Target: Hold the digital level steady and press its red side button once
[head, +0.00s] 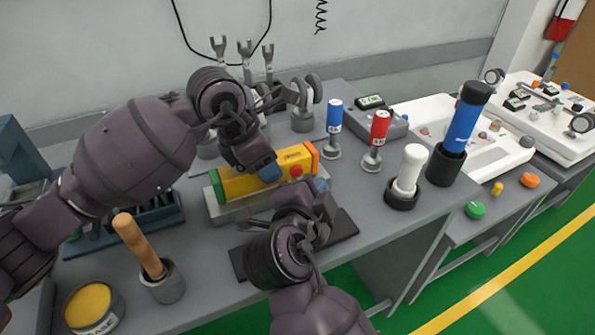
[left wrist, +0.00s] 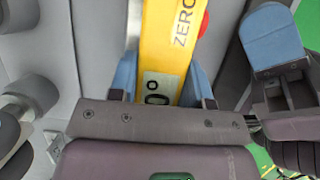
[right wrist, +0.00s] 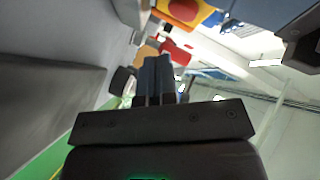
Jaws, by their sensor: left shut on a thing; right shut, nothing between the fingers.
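The digital level (head: 236,184) is a yellow bar with green and orange ends, lying on a grey block on the bench. Its red side button (head: 296,171) faces the front. My left gripper (head: 262,168) is shut on the level from above. In the left wrist view, the level (left wrist: 168,45) runs between the blue fingers, showing "ZERO", a "0°" display and part of the red button (left wrist: 204,24). My right gripper (head: 320,186) is shut and empty, just in front of the level's orange end and apart from the button. In the right wrist view, its fingers (right wrist: 155,75) are together.
A wooden-handled tool (head: 139,245) stands in a grey cup at the front left, beside a yellow-topped tin (head: 88,305). Blue (head: 334,116), red (head: 379,127) and white (head: 410,168) handled tools stand to the right. A dark mat (head: 340,231) lies under my right gripper.

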